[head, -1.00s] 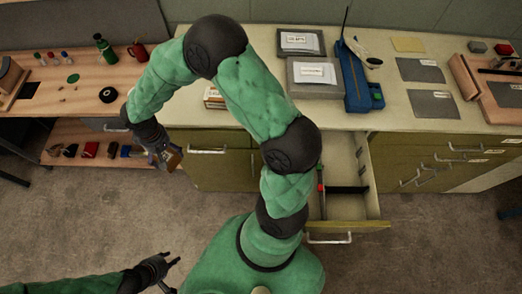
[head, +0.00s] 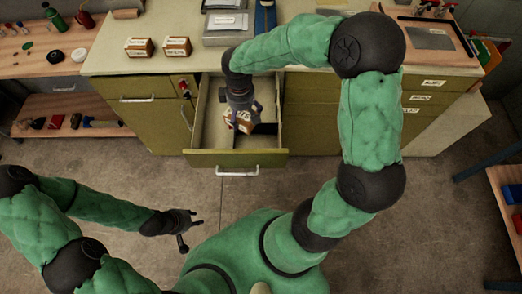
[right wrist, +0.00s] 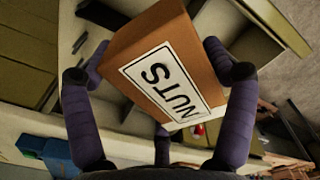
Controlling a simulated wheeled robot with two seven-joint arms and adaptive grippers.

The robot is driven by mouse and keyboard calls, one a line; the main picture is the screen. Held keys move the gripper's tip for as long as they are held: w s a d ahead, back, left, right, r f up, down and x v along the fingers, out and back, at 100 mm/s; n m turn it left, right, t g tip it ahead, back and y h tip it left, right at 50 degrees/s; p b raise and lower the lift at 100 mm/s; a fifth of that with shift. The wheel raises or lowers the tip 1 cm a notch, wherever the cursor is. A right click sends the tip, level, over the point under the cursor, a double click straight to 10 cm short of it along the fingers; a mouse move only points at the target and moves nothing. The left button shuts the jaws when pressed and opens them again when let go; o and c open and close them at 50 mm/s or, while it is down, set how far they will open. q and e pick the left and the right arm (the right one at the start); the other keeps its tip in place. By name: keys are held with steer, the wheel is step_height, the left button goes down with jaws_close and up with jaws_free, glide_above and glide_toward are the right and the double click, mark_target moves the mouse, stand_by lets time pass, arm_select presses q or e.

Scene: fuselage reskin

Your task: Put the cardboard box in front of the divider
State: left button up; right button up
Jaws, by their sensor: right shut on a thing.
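A brown cardboard box (head: 242,122) with a white label reading NUTS is held by my right gripper (head: 239,113). In the right wrist view the box (right wrist: 165,70) is tilted between the purple fingers. My right gripper is shut on it, above the open drawer (head: 236,159). The dark divider (head: 266,129) shows inside the drawer, to the right of the box; the box and gripper hide part of it. I cannot tell how high the box is above the drawer floor. My left gripper (head: 192,224) is open and empty, over the floor in front of the cabinet.
Two similar labelled boxes (head: 139,47) (head: 176,46) stand on the counter at left. A grey labelled case (head: 227,27) lies behind. The drawer front with its handle juts out over clear floor. A small red item (head: 183,86) shows by the drawer's left edge.

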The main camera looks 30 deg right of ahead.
mark_target(256, 112)
steer(key=s+d+n+b, duration=0.1)
steer(key=n, duration=0.1)
steer(key=d+n+b, duration=0.1)
steer(key=n, duration=0.1)
steer(key=shift+s+d+r, duration=0.15)
steer(key=shift+s, duration=0.25)
steer(key=shift+s+d+r+n+b, duration=0.15)
steer(key=shift+s+d+n+b, duration=0.3)
steer(key=shift+n+b, duration=0.35)
step_height(256, 112, down, 12)
steer(key=b, duration=0.4)
step_height(256, 112, down, 6)
steer(key=b, duration=0.2)
steer(key=shift+r+b, duration=0.15)
steer(key=shift+b, duration=0.25)
steer(key=o, duration=1.3)
